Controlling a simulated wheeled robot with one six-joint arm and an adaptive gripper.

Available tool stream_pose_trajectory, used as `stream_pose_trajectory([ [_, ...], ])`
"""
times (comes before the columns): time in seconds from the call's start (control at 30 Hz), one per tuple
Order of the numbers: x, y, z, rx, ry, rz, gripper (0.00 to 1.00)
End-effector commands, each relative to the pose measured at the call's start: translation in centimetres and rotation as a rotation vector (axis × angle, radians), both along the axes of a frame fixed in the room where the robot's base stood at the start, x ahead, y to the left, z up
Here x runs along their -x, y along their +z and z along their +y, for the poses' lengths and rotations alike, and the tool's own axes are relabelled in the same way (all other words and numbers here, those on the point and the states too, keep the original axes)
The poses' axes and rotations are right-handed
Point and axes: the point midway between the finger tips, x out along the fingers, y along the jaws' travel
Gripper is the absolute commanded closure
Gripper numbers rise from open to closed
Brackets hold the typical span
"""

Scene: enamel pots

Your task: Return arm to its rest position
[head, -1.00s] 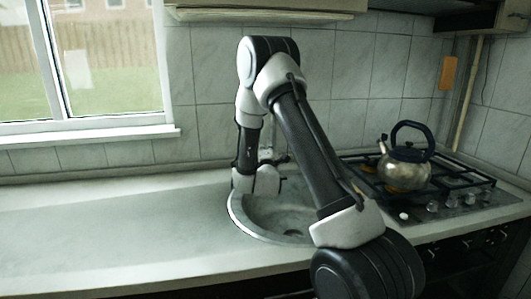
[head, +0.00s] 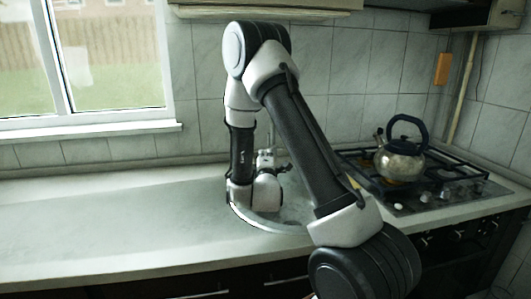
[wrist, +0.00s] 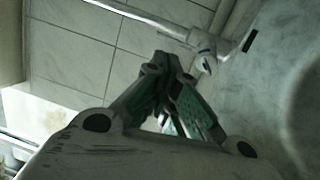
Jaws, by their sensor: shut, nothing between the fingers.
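My arm (head: 300,140) rises from the lower right of the head view, bends at a high elbow and drops to the wrist over the sink. My gripper (wrist: 176,85) shows in the wrist view with its dark fingers drawn together and nothing held. In the head view the gripper is mostly hidden behind the wrist links. In the wrist view it points toward the tiled wall, beside a pale tap-like fitting (wrist: 204,55).
The round sink (head: 268,225) lies under my wrist. A metal kettle (head: 400,162) with a dark handle stands on the gas stove (head: 440,193) to the right. The counter (head: 110,225) at the left is clear. The window (head: 110,65) and tiled wall close off the back; a cabinet (head: 265,8) hangs above.

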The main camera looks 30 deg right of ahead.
Motion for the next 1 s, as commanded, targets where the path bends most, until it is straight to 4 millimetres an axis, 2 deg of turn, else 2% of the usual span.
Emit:
stream_pose_trajectory([
  [0.17,0.7,0.0,0.4,0.000,0.000,0.001,1.00],
  [0.37,0.4,0.6,0.5,-0.072,0.019,0.003,1.00],
  [0.53,-0.4,3.0,1.8,-0.405,0.107,0.045,1.00],
  [0.63,0.3,4.9,3.4,-0.656,0.158,0.106,1.00],
  [0.77,3.4,7.1,5.7,-0.948,0.180,0.216,1.00],
  [0.87,7.2,8.7,7.1,-1.138,0.150,0.313,1.00],
  [0.97,12.1,9.9,8.1,-1.295,0.075,0.413,1.00],
  [1.0,14.4,10.3,8.2,-1.350,0.032,0.451,1.00],
])
